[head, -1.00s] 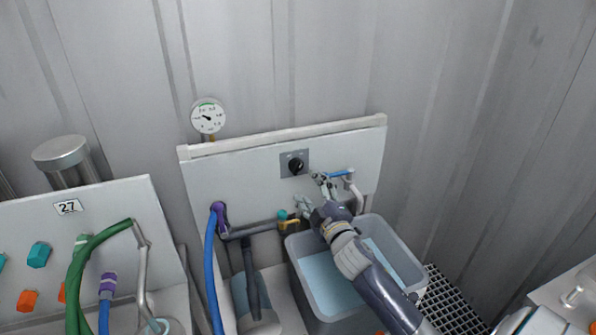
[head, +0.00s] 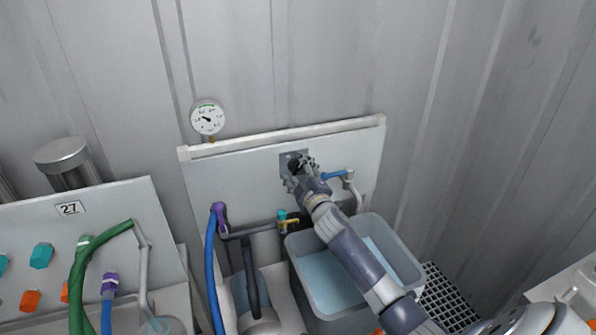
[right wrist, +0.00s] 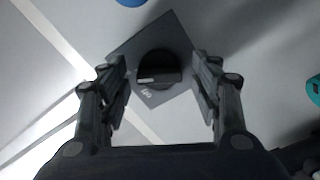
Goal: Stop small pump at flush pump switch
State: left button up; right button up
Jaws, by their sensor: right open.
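The flush pump switch is a black rotary knob (right wrist: 158,70) on a dark grey square plate (right wrist: 178,42), fixed to the pale panel. My right gripper (right wrist: 160,85) is open in the right wrist view, with one finger on each side of the knob and visible gaps to it. In the head view my right gripper (head: 299,168) is in front of the switch plate (head: 286,160) and hides most of the knob. The small pump cannot be made out with certainty. My left gripper is not in view.
A blue-handled tap (head: 336,174) is just right of the switch. A grey water tub (head: 308,290) stands below, under my right arm. A pressure gauge (head: 208,118) is on the wall at upper left. A blue hose (head: 210,270) hangs at the panel's left.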

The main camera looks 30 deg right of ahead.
jog(key=c, duration=1.1)
jog(key=shift+o, duration=0.2)
jog(key=n, duration=1.1)
jog(key=shift+n, duration=0.6)
